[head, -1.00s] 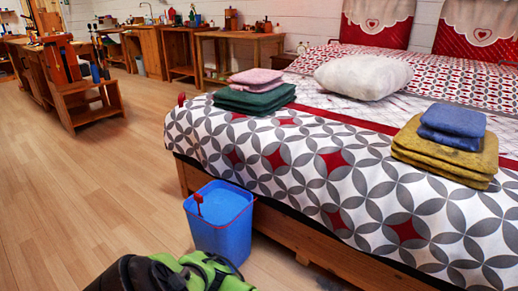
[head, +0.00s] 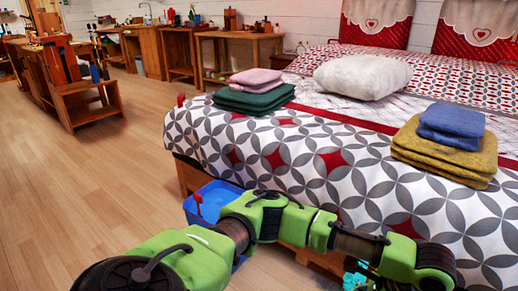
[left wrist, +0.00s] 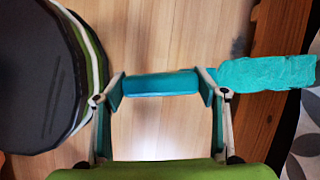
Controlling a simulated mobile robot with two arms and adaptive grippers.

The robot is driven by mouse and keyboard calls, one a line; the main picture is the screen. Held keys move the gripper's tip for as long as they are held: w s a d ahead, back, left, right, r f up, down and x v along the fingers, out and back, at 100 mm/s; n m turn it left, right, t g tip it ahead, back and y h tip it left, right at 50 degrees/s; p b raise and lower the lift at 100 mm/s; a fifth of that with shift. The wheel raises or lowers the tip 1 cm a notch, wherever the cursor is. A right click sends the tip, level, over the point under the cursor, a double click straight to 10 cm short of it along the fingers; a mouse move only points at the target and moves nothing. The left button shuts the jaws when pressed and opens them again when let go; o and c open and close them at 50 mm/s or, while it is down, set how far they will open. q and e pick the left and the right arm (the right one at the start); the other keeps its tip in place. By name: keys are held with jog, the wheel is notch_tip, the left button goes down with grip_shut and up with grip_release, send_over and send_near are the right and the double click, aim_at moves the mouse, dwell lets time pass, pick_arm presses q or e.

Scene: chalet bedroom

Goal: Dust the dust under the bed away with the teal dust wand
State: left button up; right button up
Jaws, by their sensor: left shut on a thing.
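The teal dust wand (left wrist: 265,72) lies across the left wrist view, its wide teal head pointing right toward the bed's wooden edge. My left gripper (left wrist: 162,85) is shut on the wand's handle, with a finger at each side. In the head view my left arm reaches across in front of the bed (head: 300,150), and a bit of teal shows at the bottom by its end. The bed stands on a wooden frame. The floor under it and any dust there are hidden. My right gripper is not in view.
A blue bin (head: 215,197) stands at the bed's near corner, partly behind my left arm. Folded green cloths (head: 255,97) and yellow cloths (head: 440,160) lie on the bed. A wooden rack (head: 90,105) stands at the left. The wooden floor (head: 90,190) there is clear.

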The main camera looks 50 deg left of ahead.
pick_arm(q)
jog(key=w+r+n+g+h, duration=0.2)
jog(key=w+r+n+h, duration=0.1)
jog(key=r+n, duration=0.9)
jog(key=shift+a+r+n+h, duration=0.35)
jog(key=shift+r+h, duration=0.15)
jog(key=shift+r, duration=0.25)
